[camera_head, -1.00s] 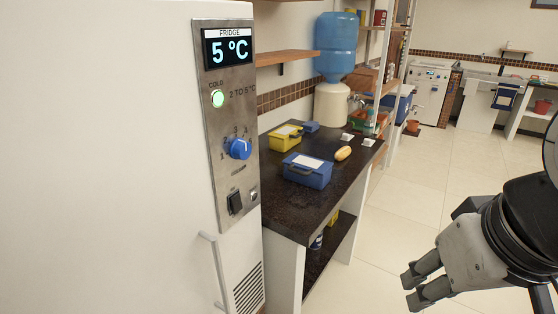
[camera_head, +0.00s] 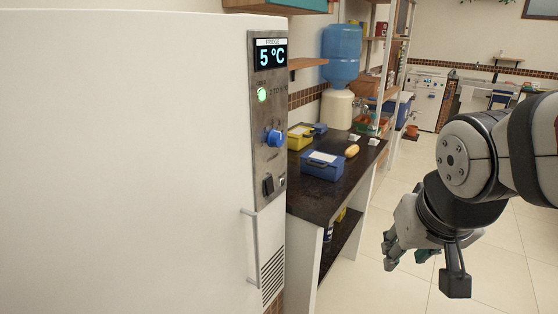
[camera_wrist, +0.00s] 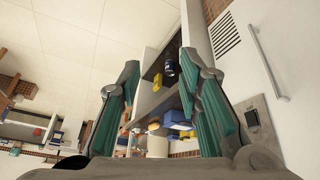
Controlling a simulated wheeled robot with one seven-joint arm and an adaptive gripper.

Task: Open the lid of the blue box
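The blue box (camera_head: 322,166) sits on the dark counter (camera_head: 309,200), with its lid down and a pale label on top. It also shows small in the wrist view (camera_wrist: 177,118), between the finger pads. My gripper (camera_head: 391,256) hangs in the air to the right of the counter, apart from the box. In the wrist view my gripper's two green-padded fingers (camera_wrist: 162,100) stand wide apart with nothing between them.
A white fridge (camera_head: 120,150) with a control panel and handle (camera_head: 251,245) stands left, close before the counter. On the counter are a yellow box (camera_head: 298,138), a yellow oblong item (camera_head: 352,150) and a water dispenser (camera_head: 341,55). Open tiled floor (camera_head: 340,290) lies right.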

